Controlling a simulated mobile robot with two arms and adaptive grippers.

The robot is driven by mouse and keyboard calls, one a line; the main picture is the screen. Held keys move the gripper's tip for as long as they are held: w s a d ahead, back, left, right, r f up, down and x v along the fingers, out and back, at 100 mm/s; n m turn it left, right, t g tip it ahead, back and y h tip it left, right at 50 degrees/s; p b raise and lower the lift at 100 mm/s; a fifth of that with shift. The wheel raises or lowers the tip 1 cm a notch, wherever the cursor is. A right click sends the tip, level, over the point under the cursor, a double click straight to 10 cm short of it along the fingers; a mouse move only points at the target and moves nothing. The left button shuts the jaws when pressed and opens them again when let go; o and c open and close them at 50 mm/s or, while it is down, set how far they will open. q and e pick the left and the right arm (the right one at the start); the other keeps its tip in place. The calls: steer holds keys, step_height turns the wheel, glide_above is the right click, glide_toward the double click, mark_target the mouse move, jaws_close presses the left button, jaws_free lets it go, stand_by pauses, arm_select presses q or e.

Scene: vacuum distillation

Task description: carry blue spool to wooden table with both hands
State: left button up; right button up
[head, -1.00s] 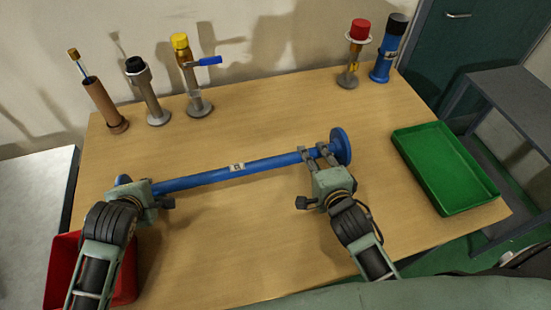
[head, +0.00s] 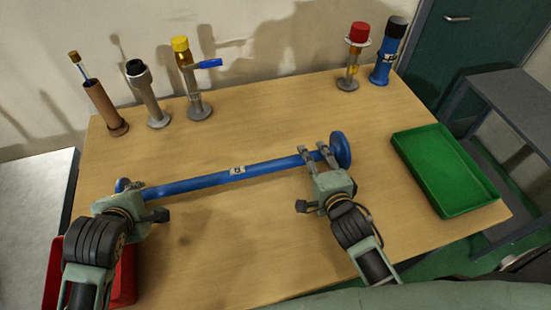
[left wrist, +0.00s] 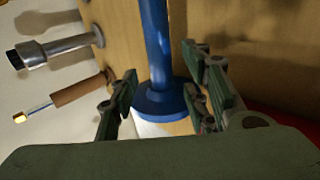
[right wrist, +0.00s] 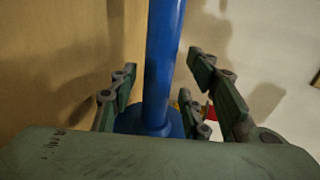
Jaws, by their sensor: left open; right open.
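The blue spool (head: 205,182) is a long blue bar with a round flange at each end and a small white label near its middle. It lies across the wooden table (head: 240,245). My left gripper (head: 140,200) is open near the spool's left end; in the left wrist view the bar (left wrist: 155,45) runs between its spread fingers (left wrist: 160,100). My right gripper (head: 318,157) is open by the right flange; in the right wrist view the bar (right wrist: 163,60) passes between its fingers (right wrist: 172,95). Contact with the bar is not clear.
A green tray (head: 440,205) is on the table's right. A red bin (head: 125,280) is at the front left, partly behind my left arm. Several bottle-like items, including a yellow-capped one (head: 182,60) and a blue one (head: 385,60), stand along the back edge.

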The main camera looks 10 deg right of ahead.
steer(key=shift+s, duration=0.15)
steer(key=v, duration=1.2)
arm_select(q)
steer(key=v, duration=0.5)
steer(key=shift+s+r, duration=0.25)
steer(key=shift+s, duration=0.05)
